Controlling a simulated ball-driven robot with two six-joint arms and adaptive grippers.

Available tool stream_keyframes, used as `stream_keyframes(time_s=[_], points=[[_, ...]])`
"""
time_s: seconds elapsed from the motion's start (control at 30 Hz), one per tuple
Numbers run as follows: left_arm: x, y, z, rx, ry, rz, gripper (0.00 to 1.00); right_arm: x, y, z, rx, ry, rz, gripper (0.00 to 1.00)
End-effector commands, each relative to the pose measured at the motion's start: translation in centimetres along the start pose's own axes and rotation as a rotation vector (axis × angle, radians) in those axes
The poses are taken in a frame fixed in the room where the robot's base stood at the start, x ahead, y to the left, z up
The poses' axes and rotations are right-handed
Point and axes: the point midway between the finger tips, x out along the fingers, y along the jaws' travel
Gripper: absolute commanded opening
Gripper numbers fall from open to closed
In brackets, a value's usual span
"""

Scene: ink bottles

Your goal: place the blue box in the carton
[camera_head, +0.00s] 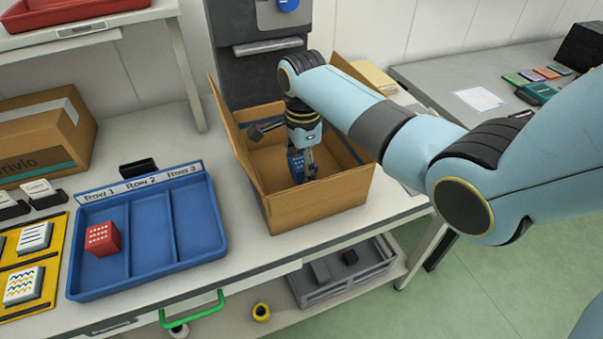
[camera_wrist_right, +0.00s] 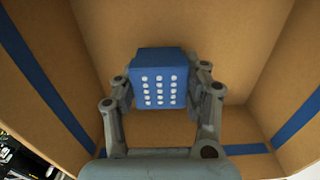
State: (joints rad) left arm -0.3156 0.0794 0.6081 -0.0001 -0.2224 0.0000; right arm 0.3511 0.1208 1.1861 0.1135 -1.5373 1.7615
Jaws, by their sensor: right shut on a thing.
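The blue box (camera_head: 297,167) with white dots is inside the open brown carton (camera_head: 318,208), below the carton's rim. My right gripper (camera_head: 308,168) reaches down into the carton and is shut on the blue box. In the right wrist view the blue box (camera_wrist_right: 160,80) sits between the two fingers of my right gripper (camera_wrist_right: 162,98), with the carton walls (camera_wrist_right: 215,30) around it. I cannot tell whether the box touches the carton floor. My left gripper is not in view.
A blue tray (camera_head: 176,262) with row labels holds a red box (camera_head: 102,239) in its left row. A closed carton (camera_head: 42,132) stands at the left. A dark machine (camera_head: 258,70) stands behind the open carton, whose flaps stand up.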

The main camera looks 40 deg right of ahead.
Motion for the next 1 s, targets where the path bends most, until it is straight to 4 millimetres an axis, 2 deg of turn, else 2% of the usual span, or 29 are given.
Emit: stream_keyframes(time_s=[0.1,0.2,0.37,0.57,0.6,0.7,0.77,1.0], points=[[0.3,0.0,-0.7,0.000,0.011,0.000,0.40,2.0,0.1,0.0,0.000,0.000,0.004,0.12],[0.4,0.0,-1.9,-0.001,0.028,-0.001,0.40,2.9,0.1,0.0,-0.001,0.000,0.002,0.12],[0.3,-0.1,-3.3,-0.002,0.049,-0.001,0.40,2.9,0.1,0.0,-0.001,0.000,0.000,0.12],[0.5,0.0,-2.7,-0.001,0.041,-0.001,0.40,3.2,0.1,0.0,-0.001,0.000,0.001,0.12],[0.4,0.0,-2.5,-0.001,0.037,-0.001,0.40,3.2,0.1,0.0,-0.001,0.000,0.001,0.51],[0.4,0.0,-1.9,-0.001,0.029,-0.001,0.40,3.1,0.1,0.0,-0.001,0.000,0.001,0.64],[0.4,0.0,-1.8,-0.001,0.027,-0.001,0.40,3.1,0.1,0.0,-0.001,0.000,0.001,0.69],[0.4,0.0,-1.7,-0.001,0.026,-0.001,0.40,3.0,0.1,0.0,-0.001,0.000,0.001,0.69]])
